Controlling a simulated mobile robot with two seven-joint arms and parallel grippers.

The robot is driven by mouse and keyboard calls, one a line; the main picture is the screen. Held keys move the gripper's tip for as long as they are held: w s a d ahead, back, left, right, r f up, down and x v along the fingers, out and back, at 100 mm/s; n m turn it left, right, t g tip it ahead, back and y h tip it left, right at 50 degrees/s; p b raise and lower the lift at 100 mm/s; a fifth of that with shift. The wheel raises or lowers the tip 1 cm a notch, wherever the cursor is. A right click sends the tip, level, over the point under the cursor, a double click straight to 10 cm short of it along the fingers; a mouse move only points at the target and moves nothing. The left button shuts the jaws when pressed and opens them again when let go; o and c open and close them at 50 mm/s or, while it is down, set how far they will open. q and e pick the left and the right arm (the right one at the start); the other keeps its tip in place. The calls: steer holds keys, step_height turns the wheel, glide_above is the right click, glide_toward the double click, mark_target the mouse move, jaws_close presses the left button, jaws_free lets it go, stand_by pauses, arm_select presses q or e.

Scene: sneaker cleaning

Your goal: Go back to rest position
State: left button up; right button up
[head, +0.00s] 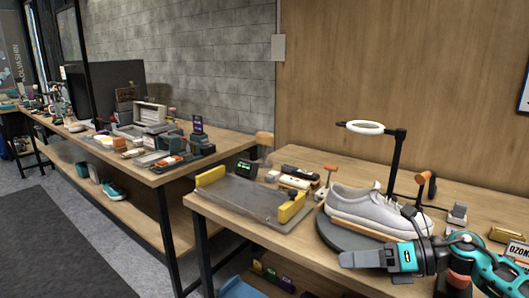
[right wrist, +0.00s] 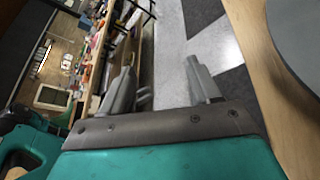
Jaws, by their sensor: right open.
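My right gripper (head: 362,259) comes in from the right in the head view, in front of the round dark turntable (head: 335,237). In the right wrist view its two grey fingers (right wrist: 160,85) stand apart with nothing between them. A white sneaker (head: 375,206) sits on a wooden-looking support on the turntable, just behind the gripper and apart from it as far as I can tell. My left gripper does not show in either view.
A tray with yellow end blocks (head: 250,200) lies left of the turntable. A cluttered long bench (head: 150,177) runs along the left wall. Open floor (head: 60,240) lies at the front left.

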steer(key=s+a+f+m+t+y, duration=0.1)
steer(key=s+a+m+t+y, duration=0.1)
steer(key=a+m+t, duration=0.45)
steer(key=s+d+f+m+h+p, duration=0.1)
steer(key=s+f+m+h, duration=0.6)
steer(key=m, duration=0.9)
steer(key=s+d+f+m+h+p, duration=0.1)
steer(key=s+d+f+m+h, duration=0.1)
steer(key=s+f+m+h, duration=0.5)
steer(key=s+f+m, duration=0.3)
steer(key=f+m, duration=0.3)
steer(key=m, duration=0.3)
steer(key=shift+d+g, duration=0.3)
steer(key=shift+g, duration=0.05)
